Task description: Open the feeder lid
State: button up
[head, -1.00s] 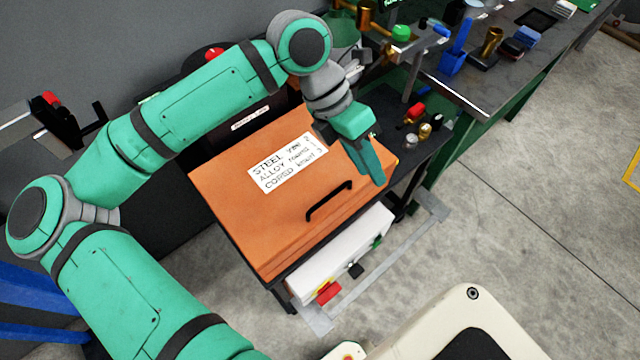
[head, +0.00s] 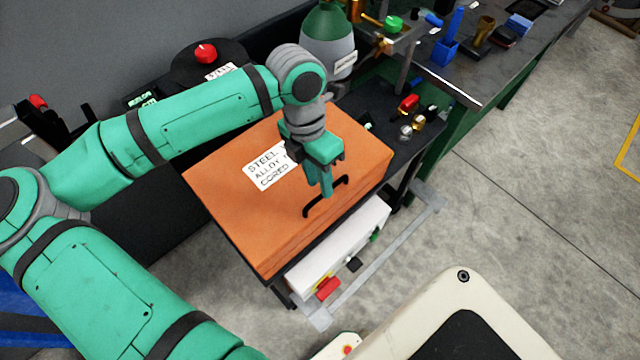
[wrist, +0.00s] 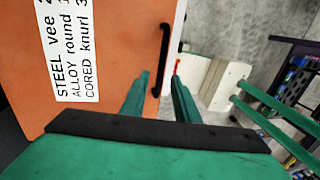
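The feeder lid (head: 240,210) is a flat orange panel, lying shut on its box. A black bar handle (head: 326,196) sits near its front edge, and a white label (head: 268,168) lies behind it, partly hidden by my gripper. My gripper (head: 326,190) is above the lid, close to the handle in the head view; the gap cannot be judged there.
A white control box (head: 335,245) with a red button (head: 327,288) sits below the lid's front edge. A grey rail runs around the front. Small knobs (head: 408,103) stand right of the lid, with a cluttered workbench (head: 480,75) behind. Open floor lies at right.

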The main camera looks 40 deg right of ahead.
jog(key=shift+s+f, duration=0.25)
jog(key=shift+f, duration=0.9)
grip_shut()
